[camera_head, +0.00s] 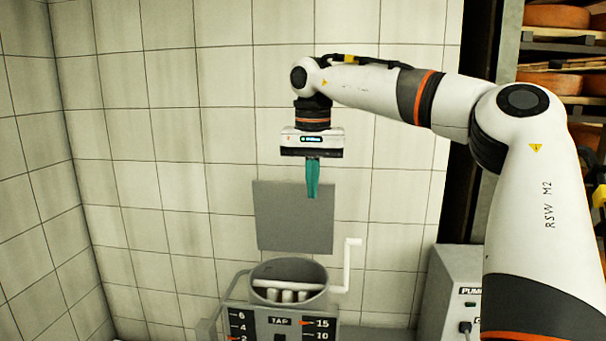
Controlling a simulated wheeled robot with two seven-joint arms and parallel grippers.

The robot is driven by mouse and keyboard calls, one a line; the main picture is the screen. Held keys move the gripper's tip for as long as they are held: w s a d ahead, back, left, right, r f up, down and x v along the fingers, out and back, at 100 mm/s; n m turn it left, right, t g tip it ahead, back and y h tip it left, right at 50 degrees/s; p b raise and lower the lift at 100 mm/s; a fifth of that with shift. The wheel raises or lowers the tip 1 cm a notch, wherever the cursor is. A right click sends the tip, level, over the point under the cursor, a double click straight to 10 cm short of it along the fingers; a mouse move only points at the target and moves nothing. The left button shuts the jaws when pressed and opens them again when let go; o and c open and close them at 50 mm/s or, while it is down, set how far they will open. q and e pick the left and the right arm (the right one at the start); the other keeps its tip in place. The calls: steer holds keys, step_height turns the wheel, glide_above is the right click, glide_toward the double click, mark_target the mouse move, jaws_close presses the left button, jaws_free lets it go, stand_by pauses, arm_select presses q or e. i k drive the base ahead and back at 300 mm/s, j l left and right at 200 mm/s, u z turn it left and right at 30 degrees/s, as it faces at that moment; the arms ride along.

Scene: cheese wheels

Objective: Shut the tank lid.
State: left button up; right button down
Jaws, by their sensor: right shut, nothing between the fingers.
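The tank (263,320) is grey, with number scales and a "TAP" label on its front, and stands at the bottom centre. Its round mouth is uncovered, with pale bars inside. The lid (285,228) looks to be the flat grey square panel standing upright behind the mouth, against the tiled wall. My right gripper (312,195) points down with its teal fingers shut and empty. Its fingertips overlap the lid's upper edge in the picture; I cannot tell whether they touch it. My left gripper is not in view.
A white crank handle (347,265) rises at the tank's right side. A grey pump box (452,290) stands further right. Shelves with orange cheese wheels (556,16) are at the far right. The space left of the tank is clear up to the tiled wall (140,130).

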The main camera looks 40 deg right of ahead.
mark_target(286, 221)
steer(key=i+l, duration=0.3)
steer(key=l, duration=0.15)
steer(key=i+l, duration=0.65)
steer(key=l, duration=0.25)
